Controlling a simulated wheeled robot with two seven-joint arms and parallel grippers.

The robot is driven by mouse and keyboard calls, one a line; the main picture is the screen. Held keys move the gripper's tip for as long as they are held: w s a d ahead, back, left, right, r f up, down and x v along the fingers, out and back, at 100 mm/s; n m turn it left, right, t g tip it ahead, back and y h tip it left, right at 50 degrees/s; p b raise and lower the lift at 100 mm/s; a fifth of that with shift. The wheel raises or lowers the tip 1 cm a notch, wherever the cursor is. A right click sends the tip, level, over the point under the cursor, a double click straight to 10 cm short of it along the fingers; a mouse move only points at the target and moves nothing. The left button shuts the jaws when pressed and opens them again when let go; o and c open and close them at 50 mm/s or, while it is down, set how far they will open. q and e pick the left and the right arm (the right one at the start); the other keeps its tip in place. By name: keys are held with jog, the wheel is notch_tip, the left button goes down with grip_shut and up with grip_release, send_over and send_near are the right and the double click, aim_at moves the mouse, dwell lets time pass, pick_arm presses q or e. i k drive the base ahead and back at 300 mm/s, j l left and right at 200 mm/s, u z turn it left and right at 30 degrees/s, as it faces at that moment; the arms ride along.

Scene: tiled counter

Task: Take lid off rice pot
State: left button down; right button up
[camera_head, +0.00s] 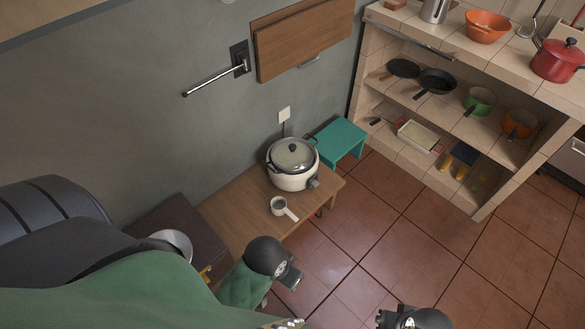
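The rice pot (290,179) is a white cooker standing on a low wooden table against the grey wall. Its lid (293,154), with a dark knob on top, sits on the pot's rim. My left arm comes in from the lower left, and its dark end (290,272) is in front of the table, well apart from the pot. Part of my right arm (415,318) shows at the bottom edge, far from the pot. The fingers of both grippers cannot be made out. Neither arm touches the pot or lid.
A small white handled pan (280,207) sits on the wooden table (240,212) in front of the pot. A teal stool (341,139) stands behind right. A tiled shelf unit (440,60) with pans and bowls is at right. The tiled floor between is clear.

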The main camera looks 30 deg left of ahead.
aim_at(290, 154)
jog(key=u, duration=0.3)
jog(key=i+l+u, duration=0.3)
jog(key=l+u, duration=0.15)
jog(key=i+l+u, duration=0.2)
jog(key=l, duration=0.2)
jog(key=l+u, duration=0.2)
jog(key=l, duration=0.15)
jog(key=i+l, duration=0.15)
jog(key=l, duration=0.35)
jog(key=i+l, duration=0.1)
jog(key=l, duration=0.35)
jog(key=i+l+u, duration=0.1)
jog(key=l, duration=0.4)
jog(key=i+l, duration=0.15)
jog(key=l, duration=0.3)
